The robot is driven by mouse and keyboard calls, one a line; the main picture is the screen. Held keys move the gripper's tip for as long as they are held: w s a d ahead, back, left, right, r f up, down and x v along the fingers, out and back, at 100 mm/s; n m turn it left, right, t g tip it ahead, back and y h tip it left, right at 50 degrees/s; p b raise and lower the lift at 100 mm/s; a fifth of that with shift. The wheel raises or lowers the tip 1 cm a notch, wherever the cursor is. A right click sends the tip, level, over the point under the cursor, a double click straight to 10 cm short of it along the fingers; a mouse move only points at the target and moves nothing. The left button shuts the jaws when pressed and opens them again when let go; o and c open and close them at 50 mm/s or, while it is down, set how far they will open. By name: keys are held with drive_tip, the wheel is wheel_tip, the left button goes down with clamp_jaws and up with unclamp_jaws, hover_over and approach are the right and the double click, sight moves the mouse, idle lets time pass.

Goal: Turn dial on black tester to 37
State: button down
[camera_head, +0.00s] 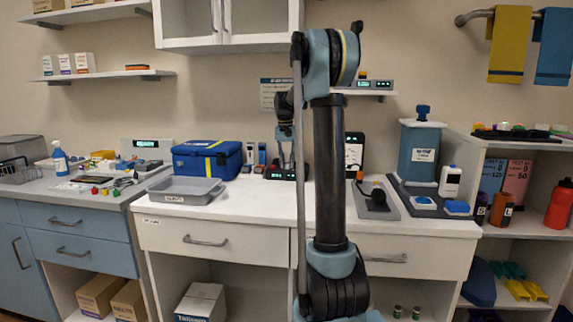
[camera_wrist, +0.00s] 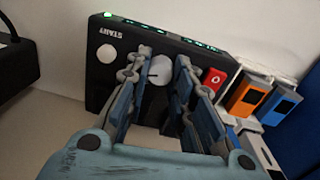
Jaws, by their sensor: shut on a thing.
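The black tester (camera_wrist: 102,77) lies across the top of the wrist view, with green lit displays along its upper edge and the label "START" beside a round white button. Its pale round dial (camera_wrist: 158,74) has a dark pointer line and sits between my gripper's fingers (camera_wrist: 160,78), which are shut on it. The number that the pointer marks is too small to read. In the head view the tester (camera_head: 284,173) stands at the back of the white counter. My gripper (camera_head: 287,163) reaches down in front of it and hides part of its face.
A blue bag (camera_head: 207,160) and a grey tray (camera_head: 180,190) stand left of the tester. A black handheld tool (camera_head: 376,196) lies on a grey mat at right. The front middle counter is clear.

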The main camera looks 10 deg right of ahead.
drive_tip(key=c, duration=1.4)
unclamp_jaws()
wheel_tip(320, 180, up, 12)
drive_tip(key=shift+w+a, duration=0.15)
drive_tip(key=shift+a, duration=0.1)
drive_tip(key=shift+f, duration=0.1)
